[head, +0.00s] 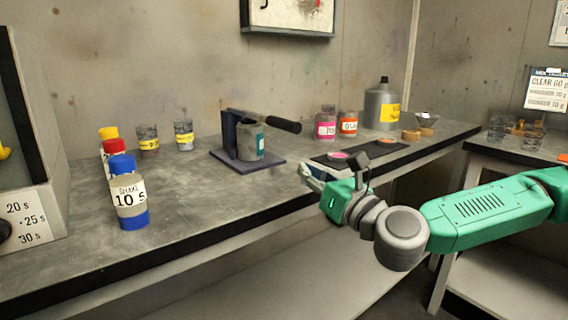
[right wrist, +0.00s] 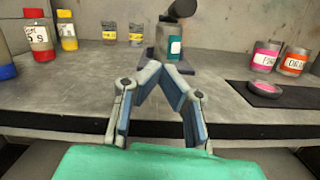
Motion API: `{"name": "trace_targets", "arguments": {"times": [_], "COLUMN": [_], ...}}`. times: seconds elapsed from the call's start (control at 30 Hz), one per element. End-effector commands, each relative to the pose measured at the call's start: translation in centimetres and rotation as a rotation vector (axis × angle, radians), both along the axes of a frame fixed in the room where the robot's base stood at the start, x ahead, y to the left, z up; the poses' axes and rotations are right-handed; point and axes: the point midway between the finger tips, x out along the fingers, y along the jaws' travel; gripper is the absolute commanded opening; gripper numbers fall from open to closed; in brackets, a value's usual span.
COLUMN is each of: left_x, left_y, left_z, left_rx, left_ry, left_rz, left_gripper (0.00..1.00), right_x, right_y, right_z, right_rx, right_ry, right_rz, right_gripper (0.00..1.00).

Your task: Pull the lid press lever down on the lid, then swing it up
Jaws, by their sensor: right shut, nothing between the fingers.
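The lid press (head: 229,135) stands on its dark base plate on the grey bench. Its lever (head: 278,123) reaches from the post toward the right, sloping slightly down, with a thick black handle extending past the can. A grey can with a teal label (head: 250,142) stands under the lever on the plate. The can's lid is hard to make out beneath the lever. My right gripper (head: 309,174) is shut and empty, at the bench's front edge, right of and nearer than the press. In the right wrist view its fingertips (right wrist: 158,66) meet in front of the can (right wrist: 168,42); the lever handle (right wrist: 182,9) shows above.
Paint bottles (head: 129,205) and small cups (head: 184,135) stand to the left. Pink and orange jars (head: 326,124), a large grey canister (head: 381,106) and a black mat (head: 385,154) with a pink-filled dish lie to the right. Bare bench lies in front of the press.

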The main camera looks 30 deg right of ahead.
Motion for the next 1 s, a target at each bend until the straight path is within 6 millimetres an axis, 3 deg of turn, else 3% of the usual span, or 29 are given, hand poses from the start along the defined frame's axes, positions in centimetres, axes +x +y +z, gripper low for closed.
{"name": "trace_targets", "arguments": {"times": [0.17, 0.7, 1.0], "left_x": [0.0, 0.0, 0.0], "left_y": [0.0, 0.0, 0.0], "left_z": [-0.5, -1.5, -1.6], "left_rx": [0.0, 0.0, 0.0], "left_ry": [0.0, 0.001, 0.001], "left_rz": [0.0, 0.0, 0.0], "left_gripper": [0.75, 0.75, 0.75], "right_x": [0.1, 8.4, 9.3], "right_y": [-1.5, -1.2, -1.2], "right_z": [1.3, 3.1, 3.4], "right_rx": [0.08, 0.076, 0.078], "right_ry": [-0.045, -0.041, -0.041], "right_rz": [-0.024, -0.023, -0.022], "right_gripper": [0.0, 0.0, 0.0]}}
